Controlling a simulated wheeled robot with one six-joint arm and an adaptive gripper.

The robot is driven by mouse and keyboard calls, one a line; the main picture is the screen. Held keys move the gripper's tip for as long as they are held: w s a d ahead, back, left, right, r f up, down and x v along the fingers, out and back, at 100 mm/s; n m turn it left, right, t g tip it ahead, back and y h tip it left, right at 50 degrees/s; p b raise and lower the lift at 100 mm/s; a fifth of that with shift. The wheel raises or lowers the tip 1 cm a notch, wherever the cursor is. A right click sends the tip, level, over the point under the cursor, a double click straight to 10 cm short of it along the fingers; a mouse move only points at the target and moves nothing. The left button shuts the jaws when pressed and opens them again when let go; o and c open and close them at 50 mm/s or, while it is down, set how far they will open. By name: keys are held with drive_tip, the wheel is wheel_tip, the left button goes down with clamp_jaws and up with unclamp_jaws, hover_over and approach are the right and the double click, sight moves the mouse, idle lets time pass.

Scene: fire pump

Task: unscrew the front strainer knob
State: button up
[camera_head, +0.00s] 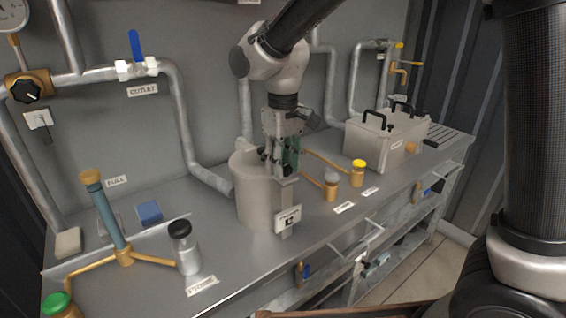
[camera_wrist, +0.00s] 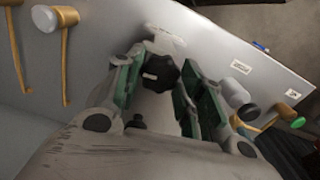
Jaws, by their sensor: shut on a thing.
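The strainer is a grey canister (camera_head: 257,200) standing on the bench at the middle of the head view. The front strainer knob (camera_wrist: 161,70) is black and lobed and shows in the wrist view between my gripper's green-padded fingers. My gripper (camera_head: 277,165) points down at the strainer's front right side and is shut on this knob, which it hides in the head view.
A grey box with black handles (camera_head: 385,138) stands to the right. Brass fittings with a yellow cap (camera_head: 358,166) lie between. Pipes with a blue-handled valve (camera_head: 136,47) run along the wall.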

drive_tip(key=n, duration=1.2)
drive_tip(key=shift+n, duration=0.3)
idle(0.4)
drive_tip(key=o, duration=1)
drive_tip(key=shift+r, duration=0.1)
wheel_tip(320, 180, up, 12)
drive_tip(key=shift+f, duration=0.1)
